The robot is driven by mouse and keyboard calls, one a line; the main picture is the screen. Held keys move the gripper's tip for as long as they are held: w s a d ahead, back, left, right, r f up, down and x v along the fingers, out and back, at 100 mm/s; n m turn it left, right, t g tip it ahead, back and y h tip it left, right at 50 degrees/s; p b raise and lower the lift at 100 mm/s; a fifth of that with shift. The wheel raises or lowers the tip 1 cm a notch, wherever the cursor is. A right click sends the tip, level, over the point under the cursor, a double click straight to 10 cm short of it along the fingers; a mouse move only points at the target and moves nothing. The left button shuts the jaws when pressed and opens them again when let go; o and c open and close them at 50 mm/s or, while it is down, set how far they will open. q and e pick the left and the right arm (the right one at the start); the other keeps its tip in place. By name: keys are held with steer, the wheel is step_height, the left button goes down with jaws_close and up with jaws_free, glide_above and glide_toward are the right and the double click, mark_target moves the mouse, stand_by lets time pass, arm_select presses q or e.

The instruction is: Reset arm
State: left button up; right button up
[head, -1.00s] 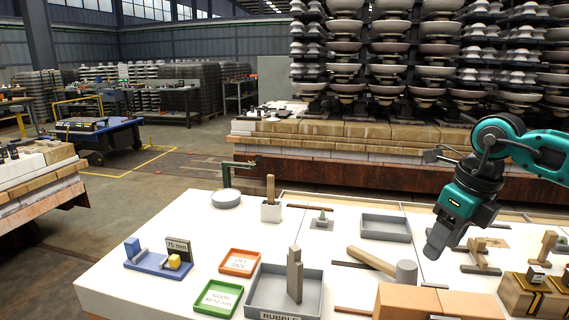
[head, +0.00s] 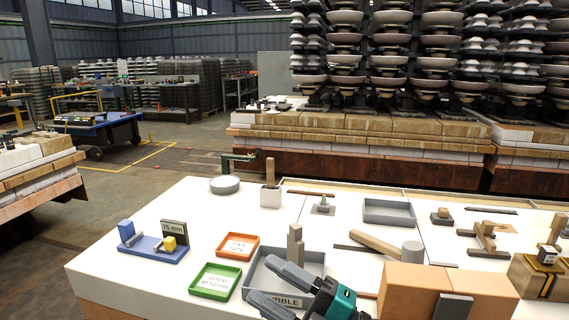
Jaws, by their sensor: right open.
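My right gripper (head: 262,281) is at the bottom centre of the head view, in front of or over the near part of the grey rubble tray (head: 318,262). Its two dark grey fingers point left and are spread apart, with nothing seen between them. The teal and black gripper body hides part of the tray's label. I cannot tell how high it is above the tray. A grey upright block (head: 295,246) stands in the tray, just beyond the fingers. My left gripper is not in view.
Left of the gripper are a green tray (head: 208,293), an orange tray (head: 224,252) and a blue gauge stand (head: 146,254). To the right are a mallet (head: 375,244) and orange-brown blocks (head: 398,290). An empty grey tray (head: 388,219) lies farther back. The white table's front-left corner is clear.

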steer(key=d+f+m+t+h+b, duration=0.1)
steer(key=d+f+m+t+h, duration=0.2)
steer(key=d+f+m+h, duration=0.4)
steer(key=d+f+m+t+h+b, duration=0.15)
steer(key=f+m+t+h, duration=0.25)
steer(key=f+m, duration=0.5)
steer(key=s+d+f+m+g+h, duration=0.3)
steer(key=s+d+f+m, duration=0.1)
steer(key=s+f, duration=0.25)
steer(key=s+d+f+m+g+h, duration=0.3)
steer(key=s+d+f+m, duration=0.15)
steer(key=f, duration=0.25)
arm_select(q)
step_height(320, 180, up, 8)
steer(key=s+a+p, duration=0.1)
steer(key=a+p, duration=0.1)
steer(key=p, duration=1.2)
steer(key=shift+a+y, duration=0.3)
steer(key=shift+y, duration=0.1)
arm_select(e)
step_height(320, 180, up, 10)
steer(key=s+d, duration=0.1)
steer(key=d, duration=0.1)
steer(key=shift+t+h, duration=0.3)
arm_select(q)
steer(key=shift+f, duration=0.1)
arm_select(e)
steer(key=shift+s+r, duration=0.1)
